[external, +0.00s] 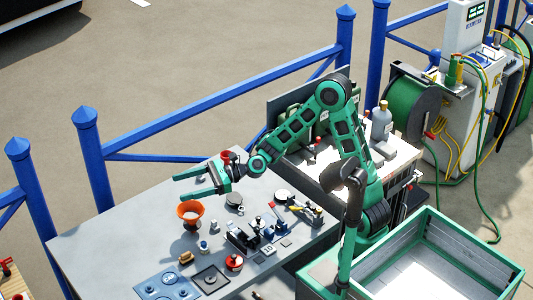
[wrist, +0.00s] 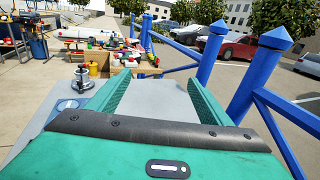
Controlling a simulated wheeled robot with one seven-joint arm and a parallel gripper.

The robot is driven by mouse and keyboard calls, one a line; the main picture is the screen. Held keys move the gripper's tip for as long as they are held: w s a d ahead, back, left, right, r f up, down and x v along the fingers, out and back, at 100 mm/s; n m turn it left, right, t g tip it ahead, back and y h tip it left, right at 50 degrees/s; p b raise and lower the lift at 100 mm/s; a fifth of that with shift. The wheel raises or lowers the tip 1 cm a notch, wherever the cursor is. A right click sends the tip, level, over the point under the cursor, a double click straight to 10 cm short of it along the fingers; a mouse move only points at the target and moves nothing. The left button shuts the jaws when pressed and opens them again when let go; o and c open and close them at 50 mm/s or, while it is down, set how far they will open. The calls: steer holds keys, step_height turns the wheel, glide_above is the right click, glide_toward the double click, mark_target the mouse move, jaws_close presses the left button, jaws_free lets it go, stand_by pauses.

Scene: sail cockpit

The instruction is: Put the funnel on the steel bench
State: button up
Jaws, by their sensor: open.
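An orange funnel (external: 190,210), wide mouth up, shows at the left part of a grey steel-looking bench (external: 110,238) in the external view. It appears to stand upright on the bench top, though its lower end is small and hard to make out. My gripper (external: 180,187) is open and empty, held above the bench just behind the funnel, with its fingers pointing left. In the wrist view my gripper's two green fingers (wrist: 158,92) are wide apart with only bare grey bench top (wrist: 155,98) between them. The funnel does not show in the wrist view.
Tools and small parts crowd the bench's middle and right, including a blue plate (external: 165,287) and a red-rimmed round part (external: 234,262). A blue railing (external: 225,92) runs behind. A green crate (external: 440,255) stands at right. The bench's left end is clear.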

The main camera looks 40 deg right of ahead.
steer(key=s+d+g+h, duration=0.2)
steer(key=d+g+h, duration=0.2)
steer(key=d+h, duration=0.4)
glide_toward(192, 223)
step_height(192, 223, down, 3)
steer(key=w+d, duration=0.2)
steer(key=shift+n, duration=0.3)
steer(key=x, duration=0.5)
steer(key=shift+d, duration=0.15)
steer(key=shift+w+x, duration=0.15)
steer(key=shift+x, duration=1.4)
steer(key=shift+w+x, duration=0.15)
steer(key=shift+x, duration=1.35)
steer(key=shift+d, duration=0.1)
steer(key=c, duration=1.2)
steer(key=shift+c, duration=0.2)
steer(key=shift+r, duration=0.15)
